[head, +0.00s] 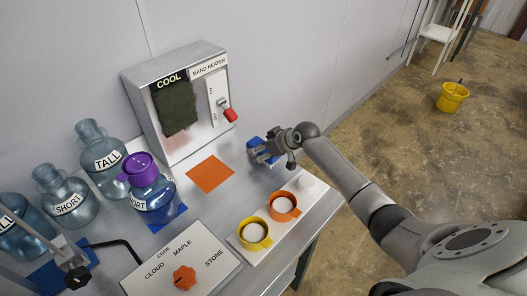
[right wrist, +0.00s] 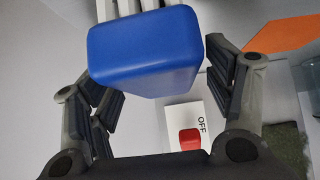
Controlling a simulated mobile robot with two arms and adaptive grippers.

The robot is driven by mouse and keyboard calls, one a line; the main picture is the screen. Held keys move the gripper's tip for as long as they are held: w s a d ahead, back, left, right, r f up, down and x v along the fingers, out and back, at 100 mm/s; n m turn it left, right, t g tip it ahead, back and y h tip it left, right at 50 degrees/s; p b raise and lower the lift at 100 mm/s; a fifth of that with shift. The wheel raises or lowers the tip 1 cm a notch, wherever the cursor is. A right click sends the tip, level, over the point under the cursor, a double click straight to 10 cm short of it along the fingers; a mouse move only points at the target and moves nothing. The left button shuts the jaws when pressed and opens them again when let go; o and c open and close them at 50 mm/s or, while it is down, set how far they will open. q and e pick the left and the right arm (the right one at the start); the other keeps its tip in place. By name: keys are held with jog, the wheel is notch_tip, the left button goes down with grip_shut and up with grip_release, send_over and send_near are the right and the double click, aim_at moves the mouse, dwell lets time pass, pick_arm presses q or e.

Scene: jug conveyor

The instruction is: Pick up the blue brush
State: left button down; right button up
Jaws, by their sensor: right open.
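The blue brush (head: 256,147) is at the back right of the bench, partly hidden behind my right gripper (head: 275,151). In the right wrist view its blue block (right wrist: 150,50) is large and lies ahead, between and beyond the spread fingers of the right gripper (right wrist: 165,95). The fingers are open, and I see no clear contact with the block. A grey and dark part at the lower left of the head view (head: 77,276) seems to be my left gripper; its jaws cannot be made out.
A grey heater box (head: 180,100) with a red-knobbed switch stands at the back. An orange square (head: 210,174) lies before it. Yellow (head: 255,233) and orange (head: 284,206) cups stand at the front right. A purple-capped jug (head: 150,190) and glass jugs stand left.

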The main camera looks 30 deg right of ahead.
jog(key=c, duration=1.2)
jog(key=shift+o, duration=0.2)
jog(key=shift+r, duration=0.15)
jog(key=shift+r+b, duration=0.5)
jog(key=shift+r, duration=0.1)
jog(key=s+r, duration=0.1)
jog(key=r, duration=0.1)
jog(key=s+r+b, duration=0.1)
jog(key=s+r, duration=0.1)
jog(key=s+a+r, duration=0.1)
jog(key=r, duration=0.2)
jog(key=shift+s+a+b, duration=0.1)
jog(key=shift+s+b, duration=0.15)
jog(key=shift+b, duration=0.15)
jog(key=s+a+r+b, duration=0.2)
jog(key=s+r, duration=0.2)
jog(key=s, duration=0.5)
jog(key=shift+a+r, duration=0.3)
jog(key=shift+a, duration=0.05)
